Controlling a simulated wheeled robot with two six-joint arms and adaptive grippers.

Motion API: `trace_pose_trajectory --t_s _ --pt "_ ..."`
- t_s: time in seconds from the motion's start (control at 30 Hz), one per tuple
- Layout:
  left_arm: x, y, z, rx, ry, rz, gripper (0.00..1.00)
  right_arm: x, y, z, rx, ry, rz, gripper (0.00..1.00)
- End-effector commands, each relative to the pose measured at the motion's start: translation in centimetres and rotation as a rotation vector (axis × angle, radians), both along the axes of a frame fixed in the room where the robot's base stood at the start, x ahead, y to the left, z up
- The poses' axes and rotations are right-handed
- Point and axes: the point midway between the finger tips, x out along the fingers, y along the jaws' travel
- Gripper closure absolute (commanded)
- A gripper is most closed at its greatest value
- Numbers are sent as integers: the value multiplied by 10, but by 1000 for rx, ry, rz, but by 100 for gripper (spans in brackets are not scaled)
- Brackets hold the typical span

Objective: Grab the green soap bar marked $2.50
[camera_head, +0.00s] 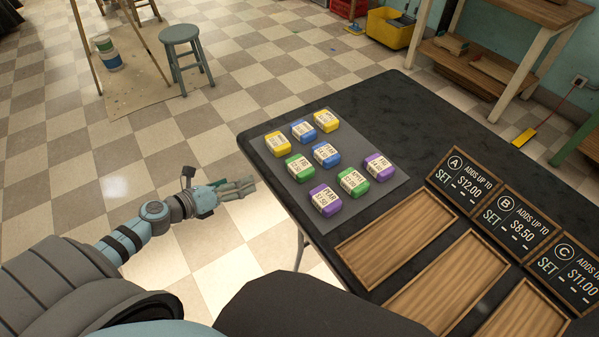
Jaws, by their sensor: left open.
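Two green soap bars lie on a grey mat (393,190) on the black table (370,98). One green bar (300,168) is at the mat's left side, and the other green bar (354,182) is nearer its front right. Both have white labels, but the prices are too small to read surely. My left gripper (240,188) is open and empty, left of the table's edge and apart from the bars. My right gripper is not in view.
Purple bars (325,200) and (380,167), blue bars (326,155) and (303,131), and yellow bars (277,144) and (327,120) stand close around the green ones. Wooden trays (395,232) and price signs (463,186) fill the table's right front. A stool (180,34) stands behind.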

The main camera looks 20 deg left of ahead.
Motion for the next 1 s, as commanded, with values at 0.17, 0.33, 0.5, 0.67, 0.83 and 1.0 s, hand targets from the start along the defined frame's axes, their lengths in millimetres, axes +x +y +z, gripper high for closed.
trace_pose_trajectory --t_s 0.17,0.33,0.5,0.67,0.83,1.0 --pt "7 -49 48 478 -188 -429 10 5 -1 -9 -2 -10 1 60" --pt "37 -68 39 498 -201 -444 10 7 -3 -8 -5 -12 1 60" --pt "68 -86 22 496 -196 -445 10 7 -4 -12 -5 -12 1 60" --pt "82 -94 15 497 -195 -446 10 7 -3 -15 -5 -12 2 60" --pt "109 -110 2 494 -195 -446 10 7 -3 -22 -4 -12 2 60" --pt "121 -116 -3 497 -192 -446 10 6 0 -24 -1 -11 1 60"
